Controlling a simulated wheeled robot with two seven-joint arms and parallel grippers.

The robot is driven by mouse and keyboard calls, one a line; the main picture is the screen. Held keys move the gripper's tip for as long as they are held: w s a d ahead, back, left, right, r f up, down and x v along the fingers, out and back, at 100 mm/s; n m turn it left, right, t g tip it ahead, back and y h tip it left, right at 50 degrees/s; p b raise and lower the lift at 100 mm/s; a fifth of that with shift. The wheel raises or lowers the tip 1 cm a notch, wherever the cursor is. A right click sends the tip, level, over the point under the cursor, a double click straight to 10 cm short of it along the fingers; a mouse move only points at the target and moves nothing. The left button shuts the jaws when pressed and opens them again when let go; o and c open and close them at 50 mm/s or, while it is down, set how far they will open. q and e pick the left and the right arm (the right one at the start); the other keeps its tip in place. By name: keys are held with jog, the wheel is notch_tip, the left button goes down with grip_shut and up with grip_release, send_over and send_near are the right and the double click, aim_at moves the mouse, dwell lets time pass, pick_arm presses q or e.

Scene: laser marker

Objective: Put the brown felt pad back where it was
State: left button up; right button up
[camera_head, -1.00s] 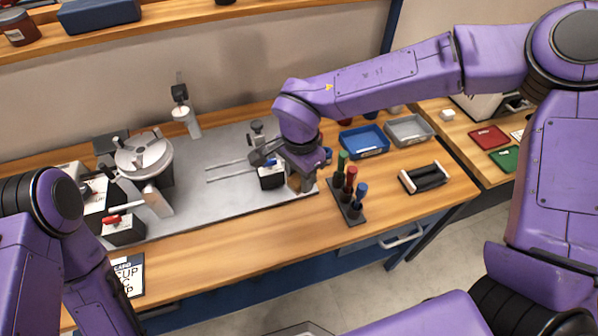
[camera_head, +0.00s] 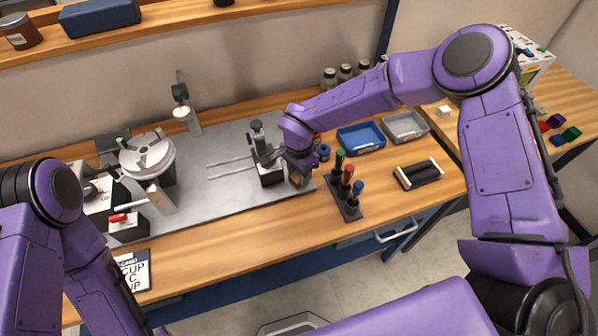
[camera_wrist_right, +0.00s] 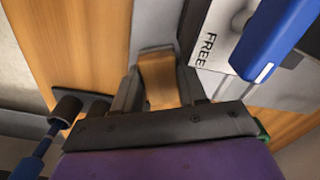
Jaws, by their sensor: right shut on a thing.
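The brown felt pad (camera_wrist_right: 158,79) is between the fingers of my right gripper (camera_wrist_right: 160,92) in the right wrist view. In the head view the right gripper (camera_head: 298,177) is low at the right end of the grey metal plate (camera_head: 225,180), and a small brown patch of the pad shows beneath it. The gripper is shut on the pad. Whether the pad touches the surface below cannot be told. A device with a white FREE label (camera_wrist_right: 212,35) and a blue lever (camera_wrist_right: 272,38) is close to the right. My left gripper is out of view.
A dark rack of colored-handled tools (camera_head: 347,197) stands just right of the gripper; a blue handle (camera_wrist_right: 35,150) shows in the wrist view. Blue tray (camera_head: 361,138), grey tray (camera_head: 404,127) and a black-and-white roller-like holder (camera_head: 418,174) are farther right. The front wooden strip (camera_head: 230,240) is mostly clear.

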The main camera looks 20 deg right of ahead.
jog(key=o, duration=1)
jog(key=shift+f, duration=0.15)
notch_tip(320, 180, up, 12)
jog(key=shift+r+b, duration=0.2)
jog(key=shift+b, duration=0.85)
